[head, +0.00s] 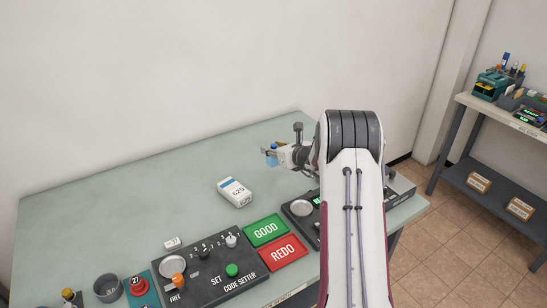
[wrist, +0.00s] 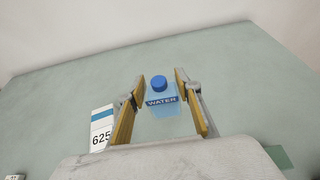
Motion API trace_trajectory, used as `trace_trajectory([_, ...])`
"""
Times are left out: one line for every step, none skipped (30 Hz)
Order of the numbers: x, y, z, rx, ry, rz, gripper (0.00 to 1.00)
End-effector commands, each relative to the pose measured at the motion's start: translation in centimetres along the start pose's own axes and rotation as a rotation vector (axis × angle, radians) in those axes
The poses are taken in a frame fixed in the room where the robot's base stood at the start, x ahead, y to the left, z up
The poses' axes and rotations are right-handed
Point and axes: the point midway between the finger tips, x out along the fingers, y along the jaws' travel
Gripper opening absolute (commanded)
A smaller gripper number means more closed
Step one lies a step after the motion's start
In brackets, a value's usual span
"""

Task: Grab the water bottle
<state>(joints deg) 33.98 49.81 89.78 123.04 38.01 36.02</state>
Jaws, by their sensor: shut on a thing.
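The water bottle (wrist: 162,109) is light blue and clear, with a blue cap and a dark blue band reading WATER. In the wrist view it stands between the two yellow-lined fingers of my gripper (wrist: 160,78), which is shut on it. In the head view my gripper (head: 276,157) is over the far right part of the table. Only a small blue part of the bottle (head: 271,150) shows there. Whether its base touches the table cannot be told.
A white box marked 625 (head: 235,192) lies on the green table (head: 130,190), left of my gripper. A green GOOD pad (head: 266,230), a red REDO pad (head: 283,252) and a code setter panel (head: 205,270) line the near edge. The table's far left is clear.

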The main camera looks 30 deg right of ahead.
Motion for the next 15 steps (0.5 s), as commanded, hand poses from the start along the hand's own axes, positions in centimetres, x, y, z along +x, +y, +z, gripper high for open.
trace_trajectory([-0.3,0.0,0.7,-0.002,-0.002,0.000,0.10])
trace_trajectory([-0.4,0.0,1.0,-0.002,-0.001,0.000,0.10])
trace_trajectory([-0.5,0.0,1.2,-0.001,-0.001,0.000,0.10])
trace_trajectory([-0.6,0.0,1.4,0.000,-0.001,0.000,0.10])
trace_trajectory([-0.7,0.0,1.6,0.000,-0.001,0.000,0.10])
trace_trajectory([-0.7,0.0,1.8,-0.001,-0.001,0.000,0.10])
trace_trajectory([-0.8,0.0,1.9,-0.001,-0.001,0.000,0.10])
trace_trajectory([-0.8,0.0,2.0,-0.002,-0.001,0.000,0.10])
trace_trajectory([-0.9,0.0,2.1,-0.001,-0.001,0.000,0.10])
trace_trajectory([-0.9,0.0,2.1,-0.001,-0.001,0.000,0.10])
trace_trajectory([-0.9,0.0,2.2,-0.001,-0.001,0.000,0.10])
trace_trajectory([-0.9,0.0,2.2,-0.001,-0.001,0.000,0.10])
trace_trajectory([-0.9,0.0,2.2,0.000,0.000,0.000,0.10])
trace_trajectory([-0.9,0.0,2.2,0.000,0.000,0.000,0.10])
trace_trajectory([-0.9,0.0,2.2,0.000,0.000,0.000,0.10])
